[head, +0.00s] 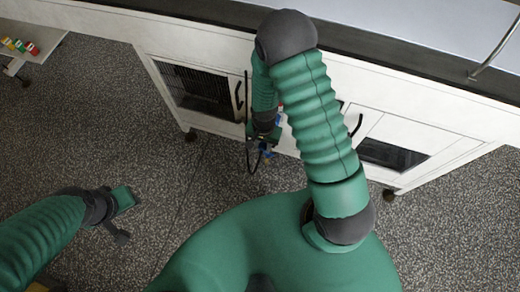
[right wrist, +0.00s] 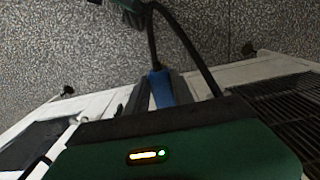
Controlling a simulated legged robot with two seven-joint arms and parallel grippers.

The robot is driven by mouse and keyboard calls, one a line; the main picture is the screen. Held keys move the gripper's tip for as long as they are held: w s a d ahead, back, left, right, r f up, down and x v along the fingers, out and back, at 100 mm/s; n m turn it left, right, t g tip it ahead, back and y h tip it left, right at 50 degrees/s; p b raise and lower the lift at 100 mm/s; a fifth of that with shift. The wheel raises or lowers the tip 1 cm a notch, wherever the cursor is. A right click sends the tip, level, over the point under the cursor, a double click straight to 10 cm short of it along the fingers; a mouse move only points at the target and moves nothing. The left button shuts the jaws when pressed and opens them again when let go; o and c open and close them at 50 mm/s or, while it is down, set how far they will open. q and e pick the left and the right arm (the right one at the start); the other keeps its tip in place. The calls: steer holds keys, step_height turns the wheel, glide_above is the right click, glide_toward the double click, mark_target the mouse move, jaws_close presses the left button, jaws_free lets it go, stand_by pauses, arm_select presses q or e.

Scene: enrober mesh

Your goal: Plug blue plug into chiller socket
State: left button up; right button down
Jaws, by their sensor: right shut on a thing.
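My right gripper (head: 266,148) hangs low in front of the white cabinet front, partly hidden by its own arm in the head view. In the right wrist view its grey fingers (right wrist: 162,92) are shut on the blue plug (right wrist: 160,87). A black cable (right wrist: 190,50) loops by the plug; it also shows below the gripper in the head view (head: 249,160). I cannot make out the chiller socket. My left gripper (head: 123,216) is over the floor at left, its jaw opening unclear.
The white cabinet (head: 222,75) on casters has a dark grille (head: 190,88), black handles and a dark window (head: 392,155). A dark-edged worktop (head: 400,62) runs above it. A white table (head: 30,30) with small coloured items stands at far left. The speckled floor between is clear.

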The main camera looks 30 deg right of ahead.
steer(key=shift+w+d, duration=0.25)
steer(key=shift+d, duration=0.15)
steer(key=shift+a+r, duration=0.1)
steer(key=shift+a, duration=0.15)
steer(key=shift+d+p, duration=0.2)
steer(key=shift+p, duration=0.1)
steer(key=shift+a, duration=0.1)
stand_by(0.4)
